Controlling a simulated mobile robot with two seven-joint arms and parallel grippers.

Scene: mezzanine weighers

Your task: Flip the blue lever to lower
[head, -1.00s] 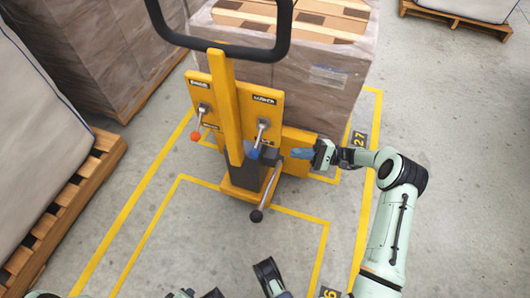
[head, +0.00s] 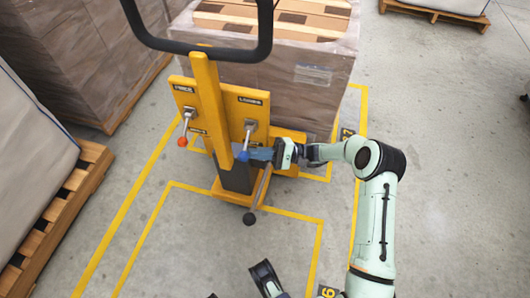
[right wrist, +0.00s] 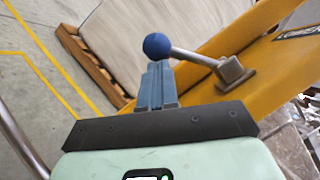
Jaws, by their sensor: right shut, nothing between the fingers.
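The blue lever (head: 246,142) is a metal rod with a blue ball end on the right of a yellow panel (head: 231,101). In the head view it hangs downward from its pivot. My right gripper (head: 262,153) is shut and empty, its blue-grey fingers pointing left beside the ball. In the right wrist view the blue ball (right wrist: 157,46) sits at the tips of the shut fingers (right wrist: 157,85); I cannot tell whether they touch. The rod runs to a metal pivot (right wrist: 234,72) on the yellow panel.
A red-tipped lever (head: 184,133) is on the panel's left. A yellow post (head: 207,105) and black handle (head: 265,40) stand in front of the panel. A long black-knobbed lever (head: 252,215) slants below. A wrapped pallet load (head: 310,80) is behind.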

